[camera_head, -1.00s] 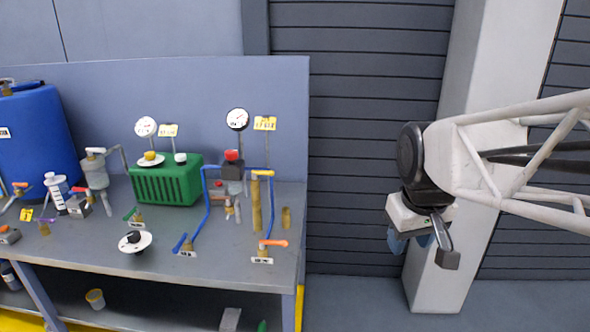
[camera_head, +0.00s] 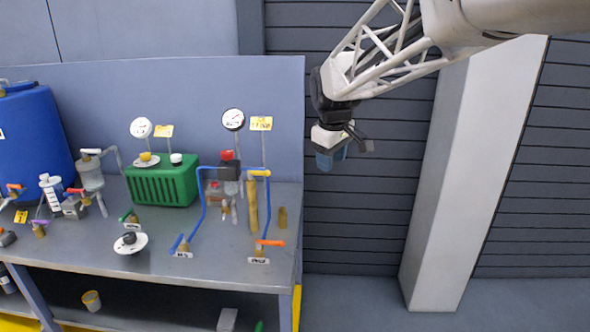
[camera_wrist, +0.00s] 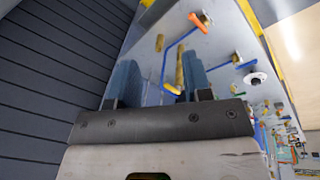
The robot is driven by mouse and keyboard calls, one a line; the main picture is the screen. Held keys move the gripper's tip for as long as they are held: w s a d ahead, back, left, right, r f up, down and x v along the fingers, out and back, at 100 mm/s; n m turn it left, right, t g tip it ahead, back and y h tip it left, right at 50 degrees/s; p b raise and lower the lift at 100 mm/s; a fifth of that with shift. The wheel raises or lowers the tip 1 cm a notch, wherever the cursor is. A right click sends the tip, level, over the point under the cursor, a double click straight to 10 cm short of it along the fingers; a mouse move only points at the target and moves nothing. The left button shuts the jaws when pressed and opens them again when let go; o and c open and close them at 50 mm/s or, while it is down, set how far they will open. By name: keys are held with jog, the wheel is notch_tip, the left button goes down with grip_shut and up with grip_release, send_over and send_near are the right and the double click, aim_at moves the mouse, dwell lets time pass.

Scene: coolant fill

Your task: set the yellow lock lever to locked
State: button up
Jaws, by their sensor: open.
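A small yellow lever (camera_head: 259,173) lies roughly level at the top right of the blue pipe frame, above a tall brass cylinder (camera_head: 252,205) on the workbench. Whether it is locked cannot be told. My gripper (camera_head: 330,160) hangs in the air to the right of the bench, pointing down, apart from the lever. Its blue fingers are spread with nothing between them, and they show in the wrist view (camera_wrist: 160,85). I cannot pick out the yellow lever for certain in the wrist view.
The bench (camera_head: 200,262) carries an orange-handled valve (camera_head: 270,243) near its front right, a green ribbed box (camera_head: 162,181), a pressure gauge (camera_head: 233,120) and a blue drum (camera_head: 33,140). A pale pillar (camera_head: 460,190) stands to the right. The space between bench and pillar is open.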

jog(key=w+a+f+n, duration=0.3)
jog(key=w+a+f, duration=0.1)
jog(key=w+a, duration=0.7)
jog(key=w+a+f+n, duration=0.3)
jog(key=w+a+n, duration=0.1)
jog(key=w+a, duration=0.7)
jog(key=shift+a+f+n, duration=0.3)
jog(key=shift+f, duration=0.05)
jog(key=shift+f, duration=0.1)
jog(key=shift+x, duration=3.8)
jog(key=shift+s, duration=0.1)
grip_shut()
